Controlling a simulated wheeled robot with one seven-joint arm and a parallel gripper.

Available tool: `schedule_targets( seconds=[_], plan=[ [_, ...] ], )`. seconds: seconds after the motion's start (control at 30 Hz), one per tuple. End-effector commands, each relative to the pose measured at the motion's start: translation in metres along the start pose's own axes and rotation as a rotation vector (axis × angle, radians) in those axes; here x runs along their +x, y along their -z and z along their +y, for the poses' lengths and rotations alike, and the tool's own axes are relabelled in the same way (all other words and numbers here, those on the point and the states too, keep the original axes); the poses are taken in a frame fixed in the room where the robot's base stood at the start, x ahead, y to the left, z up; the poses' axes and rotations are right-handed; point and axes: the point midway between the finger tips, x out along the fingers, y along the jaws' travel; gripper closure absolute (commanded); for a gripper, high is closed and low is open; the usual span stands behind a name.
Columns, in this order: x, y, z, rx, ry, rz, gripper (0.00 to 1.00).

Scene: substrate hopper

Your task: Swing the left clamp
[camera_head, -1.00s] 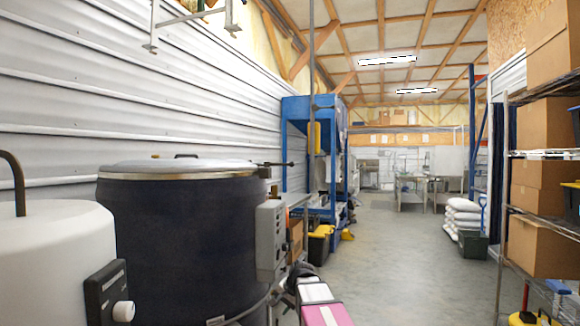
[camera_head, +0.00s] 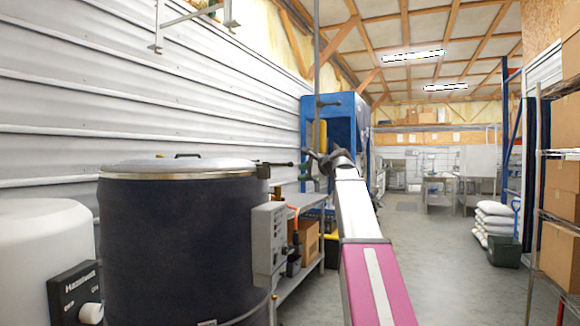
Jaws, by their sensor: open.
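The blue hopper (camera_head: 351,108) stands against the left wall, beyond the dark drum. No part can be named with certainty as the left clamp. My arm reaches up from the bottom of the picture. My gripper (camera_head: 316,161) is small and dark at its far end, seen in front of the lower hopper. It appears empty, and its fingers are hard to make out. I cannot tell whether it touches the hopper. My arm hides part of the hopper's lower side.
A dark drum (camera_head: 180,245) with a metal lid and a grey control box (camera_head: 268,240) stands near left, beside a white tank (camera_head: 40,255). A low shelf (camera_head: 300,278) stands behind the drum. Shelves with cartons (camera_head: 560,190) line the right. The middle floor (camera_head: 440,275) is clear.

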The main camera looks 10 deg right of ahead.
Motion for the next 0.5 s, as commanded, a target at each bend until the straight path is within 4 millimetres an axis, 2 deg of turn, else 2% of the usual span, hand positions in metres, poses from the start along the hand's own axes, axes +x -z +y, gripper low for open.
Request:
schedule_targets(
  seconds=[0.03,0.1,0.27,0.37,0.5],
  plan=[
    [-0.008,-0.007,-0.017,0.015,0.020,-0.012,0.60],
    [-0.016,-0.015,-0.031,0.036,0.039,-0.027,0.60],
    [-0.022,-0.023,-0.044,0.057,0.058,-0.044,0.60],
    [-0.016,-0.024,-0.045,0.059,0.058,-0.045,0.60],
    [0.005,-0.024,-0.045,0.058,0.056,-0.045,0.60]
  ],
)
